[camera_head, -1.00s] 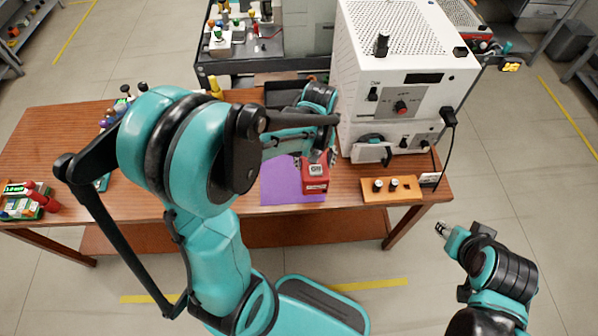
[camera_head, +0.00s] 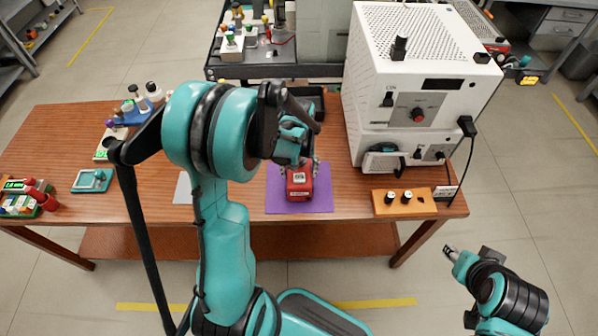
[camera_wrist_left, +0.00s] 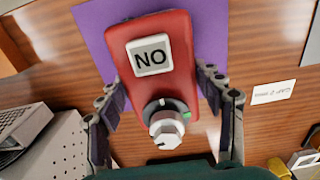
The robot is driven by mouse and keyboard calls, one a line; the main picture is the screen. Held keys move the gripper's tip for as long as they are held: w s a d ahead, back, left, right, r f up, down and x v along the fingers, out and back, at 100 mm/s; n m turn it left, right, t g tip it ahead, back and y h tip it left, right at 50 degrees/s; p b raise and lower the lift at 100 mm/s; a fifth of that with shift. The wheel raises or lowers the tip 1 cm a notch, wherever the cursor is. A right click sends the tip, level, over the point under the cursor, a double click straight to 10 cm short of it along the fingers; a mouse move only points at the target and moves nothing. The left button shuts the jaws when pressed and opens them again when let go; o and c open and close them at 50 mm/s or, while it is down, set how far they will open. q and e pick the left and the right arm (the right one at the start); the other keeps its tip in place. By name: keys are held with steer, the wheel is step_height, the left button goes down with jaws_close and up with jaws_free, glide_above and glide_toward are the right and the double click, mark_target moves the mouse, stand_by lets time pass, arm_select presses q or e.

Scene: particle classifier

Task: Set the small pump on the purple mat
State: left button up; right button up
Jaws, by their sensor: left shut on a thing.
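The small pump (camera_head: 299,185) is a red box with a white label and a grey knob. In the left wrist view the pump (camera_wrist_left: 182,75) shows a label reading NO. My left gripper (camera_head: 301,166) is shut on it, one finger along each side. The pump is over the middle of the purple mat (camera_head: 321,190); I cannot tell whether its underside touches. The mat (camera_wrist_left: 98,40) shows behind it in the left wrist view. My right gripper (camera_head: 451,252) is off the table's front right; its fingers are too small to read.
A white instrument (camera_head: 412,105) stands right of the mat, with an orange block (camera_head: 404,203) in front of it. A black tray (camera_head: 305,100) is behind the mat. A teal device (camera_head: 93,181) and red-and-green items (camera_head: 25,197) lie at the left. Table around the mat's front is clear.

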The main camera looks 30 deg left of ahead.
mark_target(299, 170)
arm_select(q)
steer(key=shift+r, duration=0.15)
steer(key=shift+f, duration=0.2)
steer(key=o, duration=1.8)
step_height(299, 170, up, 11)
steer(key=p, duration=0.4)
steer(key=s+d+r+m+t, duration=0.2)
steer(key=s+d+r, duration=0.1)
steer(key=s+d+r+m+t, duration=0.2)
steer(key=s+d+r, duration=0.1)
steer(key=s+d, duration=0.1)
steer(key=s+d+r+m+t, duration=0.2)
steer(key=s+d+r+t, duration=0.1)
steer(key=s, duration=0.1)
steer(key=shift+s+d+r+p, duration=0.1)
steer(key=shift+d+r+p, duration=0.05)
steer(key=shift+d+p, duration=0.2)
